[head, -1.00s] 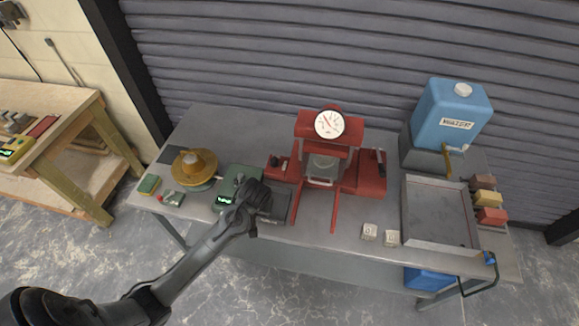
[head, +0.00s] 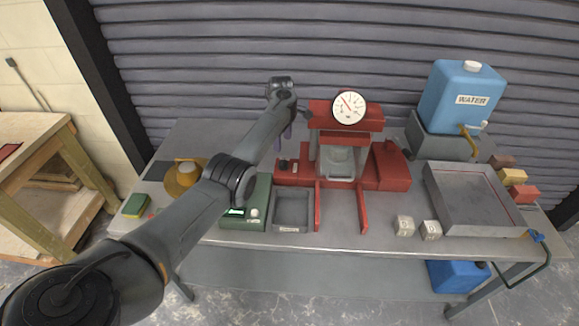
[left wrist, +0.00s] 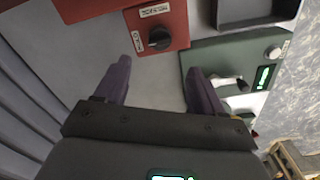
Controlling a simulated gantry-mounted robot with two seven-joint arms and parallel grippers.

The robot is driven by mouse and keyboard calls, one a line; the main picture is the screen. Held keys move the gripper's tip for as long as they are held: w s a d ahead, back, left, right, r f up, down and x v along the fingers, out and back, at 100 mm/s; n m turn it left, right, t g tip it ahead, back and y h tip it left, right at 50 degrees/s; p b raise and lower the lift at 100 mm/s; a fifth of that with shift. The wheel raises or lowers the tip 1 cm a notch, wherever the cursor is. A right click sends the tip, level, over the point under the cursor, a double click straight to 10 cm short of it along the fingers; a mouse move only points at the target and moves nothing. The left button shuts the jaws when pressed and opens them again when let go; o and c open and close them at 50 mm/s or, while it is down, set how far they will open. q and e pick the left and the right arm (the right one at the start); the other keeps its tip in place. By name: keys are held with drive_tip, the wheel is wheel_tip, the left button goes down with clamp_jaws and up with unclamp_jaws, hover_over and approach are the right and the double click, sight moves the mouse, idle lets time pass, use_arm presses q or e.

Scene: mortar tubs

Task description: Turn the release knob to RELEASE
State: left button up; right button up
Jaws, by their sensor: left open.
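The release knob (left wrist: 159,39) is a small black knob on the red panel of the press, with two white labels beside it that are too small to read surely. In the head view the knob (head: 283,163) sits on the red press (head: 394,166) at its left end. My left gripper (head: 283,138) points down just behind the knob. In the left wrist view its purple fingers (left wrist: 160,69) are open and empty, with the knob ahead of the gap and apart from both tips. I cannot tell the knob's setting. My right gripper is not in view.
A green scale (head: 257,214) and a grey tray (head: 292,226) stand before the press. A brass-coloured round device (head: 181,180) is at the left, partly behind my arm. Two pale cubes (head: 404,226), a large metal tray (head: 434,190) and a blue water tank (head: 461,105) are right.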

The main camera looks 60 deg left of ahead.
sight(283, 161)
use_arm(q)
wheel_tip(283, 161, down, 11)
drive_tip(key=b, duration=0.2)
drive_tip(key=shift+r+b, duration=0.2)
drive_tip(key=shift+b, duration=0.15)
drive_tip(key=c, duration=1.1)
drive_tip(key=shift+o, duration=0.2)
